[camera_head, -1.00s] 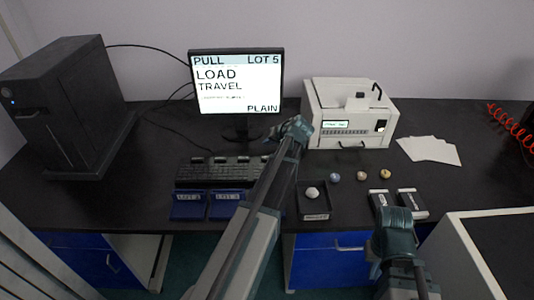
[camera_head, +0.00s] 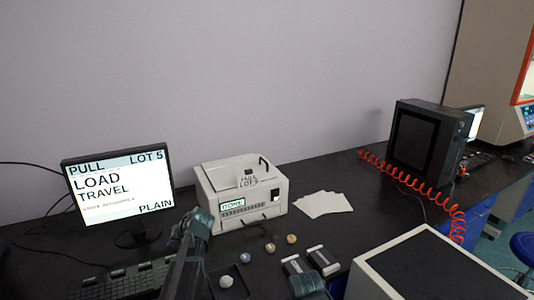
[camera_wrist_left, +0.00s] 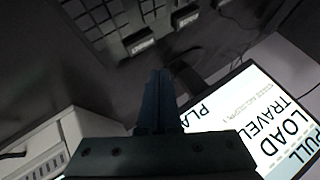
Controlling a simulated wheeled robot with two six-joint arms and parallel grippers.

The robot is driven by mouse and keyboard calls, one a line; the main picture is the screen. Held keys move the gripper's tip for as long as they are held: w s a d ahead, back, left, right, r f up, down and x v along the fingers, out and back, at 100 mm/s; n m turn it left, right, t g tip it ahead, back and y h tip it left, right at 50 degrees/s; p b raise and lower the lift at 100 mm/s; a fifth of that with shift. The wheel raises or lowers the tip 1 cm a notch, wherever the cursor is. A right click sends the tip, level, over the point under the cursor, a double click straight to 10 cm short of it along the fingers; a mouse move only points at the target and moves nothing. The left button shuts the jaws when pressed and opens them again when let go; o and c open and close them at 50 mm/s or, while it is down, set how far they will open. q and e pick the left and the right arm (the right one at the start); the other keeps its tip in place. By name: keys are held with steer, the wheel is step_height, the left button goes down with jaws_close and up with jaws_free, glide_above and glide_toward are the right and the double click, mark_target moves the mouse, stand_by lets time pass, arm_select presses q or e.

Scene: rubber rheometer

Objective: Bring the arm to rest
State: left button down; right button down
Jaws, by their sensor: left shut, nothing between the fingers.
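My left arm comes up from the bottom in the head view, and the dark end of it, with my left gripper (camera_head: 190,226), is between the monitor (camera_head: 120,195) and the white instrument (camera_head: 240,200). In the left wrist view the gripper's two fingers (camera_wrist_left: 157,90) are together with nothing between them. A teal part of my right arm shows at the bottom edge of the head view; its gripper is out of view.
A keyboard (camera_head: 120,282) lies below the monitor, which reads PULL, LOAD, TRAVEL, LOT 5, PLAIN. The instrument's display reads DONE. White sheets (camera_head: 323,205), several small balls and a red coiled cable (camera_head: 420,195) lie on the black bench. A dark box (camera_head: 428,140) stands farther right.

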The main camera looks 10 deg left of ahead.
arm_select(q)
steer(key=s+d+f+m+h, duration=0.1)
steer(key=s+d, duration=0.3)
steer(key=d, duration=0.3)
steer(key=s+d+f+m+h, duration=0.1)
steer(key=s+d, duration=0.3)
steer(key=d, duration=0.3)
steer(key=s+d+f+m+g+h+p, duration=0.1)
steer(key=s+d+m+h, duration=0.1)
steer(key=s+d, duration=0.2)
steer(key=shift+d, duration=1.55)
steer(key=s+d+m+g+h+p, duration=0.1)
steer(key=s+d+m+g+h, duration=0.1)
steer(key=s+d, duration=1.1)
steer(key=shift+s+f+m+g+h, duration=0.3)
steer(key=shift+s+f+m+h, duration=0.2)
steer(key=shift+m, duration=0.5)
